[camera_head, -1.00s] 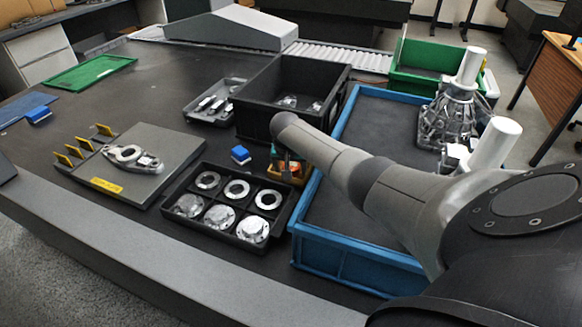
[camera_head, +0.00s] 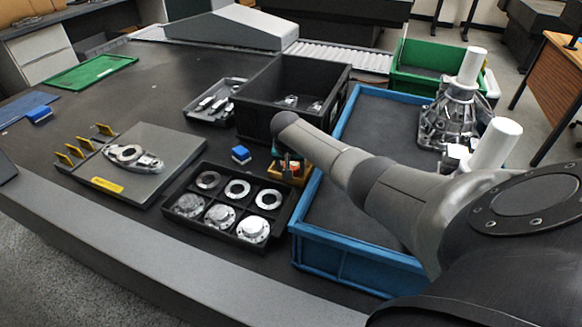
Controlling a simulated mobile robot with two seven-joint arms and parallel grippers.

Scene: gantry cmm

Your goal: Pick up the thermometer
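I cannot make out a thermometer for certain. A small orange-yellow bin (camera_head: 304,173) stands between the six-pocket tray and the blue bin, with small dark and reddish items in it that are too small to name. One of my arms reaches in from the right, and its rounded grey end hangs above and behind this bin, partly covering the area. No fingers show on that arm. My other arm is out of the picture. Neither gripper can be seen.
A black tray (camera_head: 282,222) holds metal rings and discs. A grey plate (camera_head: 172,143) carries a metal part. A black bin (camera_head: 256,118), a large blue-rimmed bin (camera_head: 342,243) and green bin (camera_head: 404,82) stand behind and right. The table's back left is mostly clear.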

